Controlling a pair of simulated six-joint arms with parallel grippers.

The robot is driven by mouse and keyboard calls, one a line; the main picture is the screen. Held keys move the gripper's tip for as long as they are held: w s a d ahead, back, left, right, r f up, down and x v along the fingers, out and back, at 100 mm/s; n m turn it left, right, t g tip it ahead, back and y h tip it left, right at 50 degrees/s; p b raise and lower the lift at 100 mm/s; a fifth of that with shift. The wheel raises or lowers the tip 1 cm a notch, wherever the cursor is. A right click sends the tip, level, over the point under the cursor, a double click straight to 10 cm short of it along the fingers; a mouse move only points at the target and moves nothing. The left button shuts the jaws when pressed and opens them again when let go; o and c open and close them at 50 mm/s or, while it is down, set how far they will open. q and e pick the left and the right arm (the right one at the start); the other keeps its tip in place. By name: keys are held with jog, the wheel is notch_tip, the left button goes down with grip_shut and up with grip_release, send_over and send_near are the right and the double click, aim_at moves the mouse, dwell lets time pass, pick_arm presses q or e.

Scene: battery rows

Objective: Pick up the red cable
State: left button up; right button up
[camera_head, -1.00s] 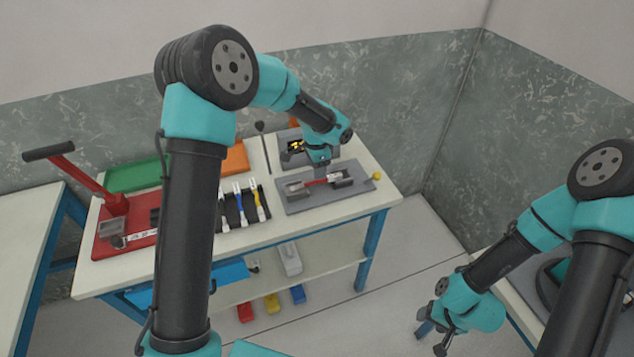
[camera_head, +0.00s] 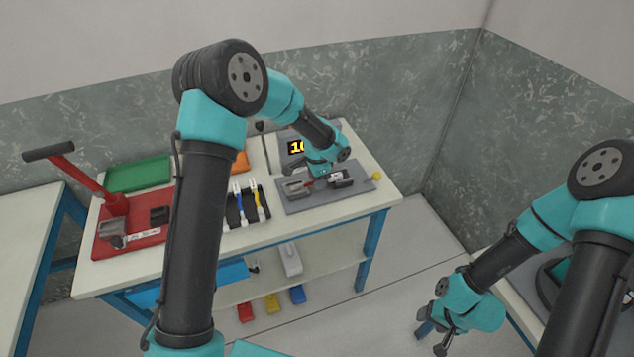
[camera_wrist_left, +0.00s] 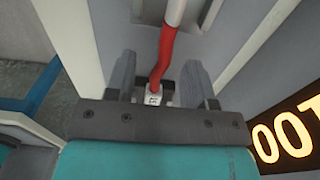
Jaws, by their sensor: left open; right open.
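The red cable (camera_wrist_left: 165,55) has white ends and lies on the grey fixture plate (camera_head: 303,206) at the table's right side. In the head view its middle is mostly hidden by my left gripper (camera_head: 320,175), and a red piece (camera_head: 309,184) shows beside it. In the left wrist view my left gripper (camera_wrist_left: 160,70) is open, with one finger on each side of the cable. Whether the fingers touch it cannot be told. My right gripper (camera_head: 440,340) is open and empty at the lower right, far from the cable.
A lit display (camera_head: 297,147) stands behind the plate. A black rack (camera_head: 247,207) with blue and yellow cables is to the left. A red press (camera_head: 128,230) and green tray (camera_head: 138,174) are further left. A yellow knob (camera_head: 377,176) is at the plate's right.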

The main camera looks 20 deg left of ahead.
pick_arm(q)
jog(key=shift+c, duration=0.5)
grip_shut()
jog(key=shift+r, duration=0.1)
jog(key=shift+r, duration=1.45)
jog(key=shift+s+d+r, duration=0.1)
jog(key=shift+s+r, duration=0.05)
jog(key=shift+r, duration=0.2)
jog(key=s+d+r, duration=0.1)
jog(key=s+d, duration=0.3)
jog(key=s, duration=1.1)
jog(key=shift+d+r, duration=0.15)
